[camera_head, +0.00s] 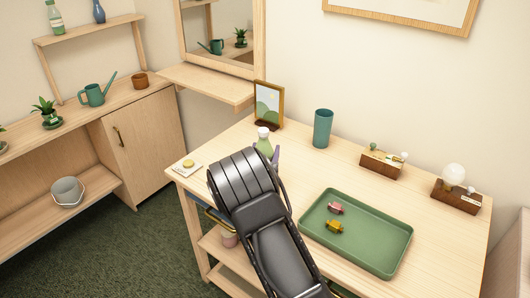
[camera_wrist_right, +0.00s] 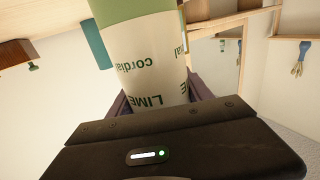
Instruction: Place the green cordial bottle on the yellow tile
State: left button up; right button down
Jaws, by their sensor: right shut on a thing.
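A green cordial bottle (camera_head: 263,141) with a white cap shows just beyond my right gripper (camera_head: 268,154) in the head view. The right gripper is shut on it; my arm hides its lower part and most of the jaws. In the right wrist view the bottle (camera_wrist_right: 145,60) fills the top middle, with a white label reading "LIME cordial" upside down. I cannot tell whether its base touches the table. No plain yellow tile is clearly visible; a small pale square with a yellow round patch (camera_head: 188,165) lies at the table's left corner. My left gripper is not in view.
The wooden table (camera_head: 455,225) holds a green tray (camera_head: 392,262) with two small wrapped pieces, a teal cup (camera_head: 322,129), a picture frame (camera_head: 268,104) and two wooden blocks at the back right. Another green bottle (camera_head: 55,18) stands on the upper left shelf.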

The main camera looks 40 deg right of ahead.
jog(key=shift+f, duration=0.45)
jog(key=shift+c, duration=2.2)
grip_release()
jog(key=b+v, duration=0.2)
jog(key=v, duration=1)
